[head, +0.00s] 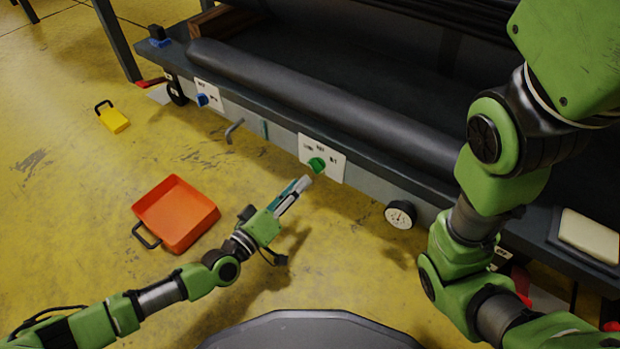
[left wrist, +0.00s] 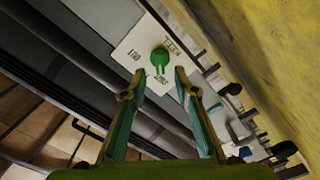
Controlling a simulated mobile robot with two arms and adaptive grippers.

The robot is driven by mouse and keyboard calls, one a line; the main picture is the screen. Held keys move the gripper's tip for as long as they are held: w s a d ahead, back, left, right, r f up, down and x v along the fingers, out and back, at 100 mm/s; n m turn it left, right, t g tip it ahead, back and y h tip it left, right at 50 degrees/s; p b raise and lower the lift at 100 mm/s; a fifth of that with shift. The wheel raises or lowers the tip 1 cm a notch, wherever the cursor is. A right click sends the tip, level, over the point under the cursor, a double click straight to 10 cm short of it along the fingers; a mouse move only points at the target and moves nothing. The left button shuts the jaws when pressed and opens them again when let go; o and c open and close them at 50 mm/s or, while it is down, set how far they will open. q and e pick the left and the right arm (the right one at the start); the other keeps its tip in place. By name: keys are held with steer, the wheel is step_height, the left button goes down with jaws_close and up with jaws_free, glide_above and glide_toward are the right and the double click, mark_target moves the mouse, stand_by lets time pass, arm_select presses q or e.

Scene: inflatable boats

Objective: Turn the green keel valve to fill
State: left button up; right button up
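The green keel valve (head: 317,164) is a small knob on a white label plate (head: 336,169) on the front face of the bench. My left gripper (head: 304,182) is just below and left of the valve in the head view. In the left wrist view its two fingers (left wrist: 156,84) are spread, with nothing held between them. The green valve (left wrist: 160,57) lies just ahead of the gap between the fingertips, its two prongs pointing toward the gripper.
A blue valve (head: 202,99) sits on another plate to the left, with a grey handle (head: 234,130) between. A round gauge (head: 400,215) is to the right. A dark roll (head: 320,97) lies along the bench.

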mark_target(313, 170)
arm_select(q)
steer(key=b+x, duration=0.1)
steer(key=x, duration=0.4)
steer(key=shift+w+d+b, duration=0.15)
steer(key=shift+w+b, duration=0.1)
steer(key=shift+b, duration=0.1)
jaws_close()
